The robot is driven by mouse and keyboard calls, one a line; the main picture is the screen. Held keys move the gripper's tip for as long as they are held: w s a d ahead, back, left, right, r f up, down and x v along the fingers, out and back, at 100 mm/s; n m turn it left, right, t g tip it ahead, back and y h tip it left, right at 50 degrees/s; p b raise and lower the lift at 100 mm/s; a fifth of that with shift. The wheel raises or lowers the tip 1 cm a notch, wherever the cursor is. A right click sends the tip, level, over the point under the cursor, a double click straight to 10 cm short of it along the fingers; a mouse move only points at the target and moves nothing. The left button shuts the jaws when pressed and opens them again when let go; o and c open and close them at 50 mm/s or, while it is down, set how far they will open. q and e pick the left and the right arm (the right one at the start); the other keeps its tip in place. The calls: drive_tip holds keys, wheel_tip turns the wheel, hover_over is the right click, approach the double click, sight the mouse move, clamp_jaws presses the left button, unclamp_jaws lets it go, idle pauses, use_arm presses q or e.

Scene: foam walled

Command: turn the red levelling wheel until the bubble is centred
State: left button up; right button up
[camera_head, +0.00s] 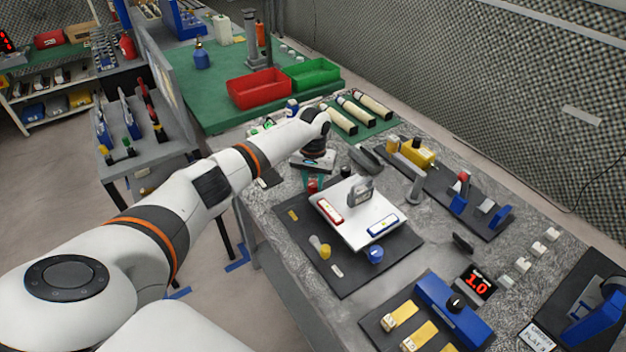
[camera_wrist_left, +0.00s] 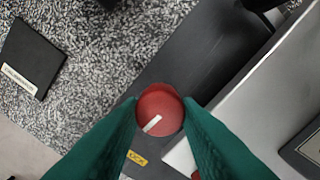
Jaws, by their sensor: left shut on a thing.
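The red levelling wheel (camera_wrist_left: 160,108) shows in the left wrist view, with a white index mark on its face. My left gripper (camera_wrist_left: 161,112) has its teal fingers on both sides of the wheel, shut on it. In the head view, the wheel (camera_head: 312,186) is partly hidden by my left gripper (camera_head: 314,178), at the far left corner of the white plate (camera_head: 352,218). The plate bears a red-framed vial (camera_head: 330,211) and a blue-framed vial (camera_head: 382,225). The bubbles are too small to make out. My right gripper is not in view.
A blue knob (camera_head: 376,254) and a yellow knob (camera_head: 320,247) stand on the dark base (camera_head: 345,279) near the plate. A grey block (camera_head: 360,191) stands at the plate's far edge. A blue device (camera_head: 453,310) stands at the front right.

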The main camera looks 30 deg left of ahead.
sight(313, 183)
use_arm(q)
drive_tip(key=m+p, duration=0.1)
drive_tip(key=m, duration=0.2)
drive_tip(key=shift+r, duration=0.1)
drive_tip(key=m, duration=0.3)
drive_tip(key=shift+m+p, duration=0.35)
drive_tip(key=shift+m, duration=0.05)
drive_tip(key=m, duration=0.3)
drive_tip(key=shift+w+m, duration=0.1)
drive_tip(key=shift+m, duration=0.2)
drive_tip(key=shift+a+m, duration=0.1)
drive_tip(key=shift+m, duration=1.5)
drive_tip(key=o, duration=0.7)
drive_tip(key=shift+r, duration=0.1)
wheel_tip(313, 183, up, 12)
drive_tip(key=b, duration=0.2)
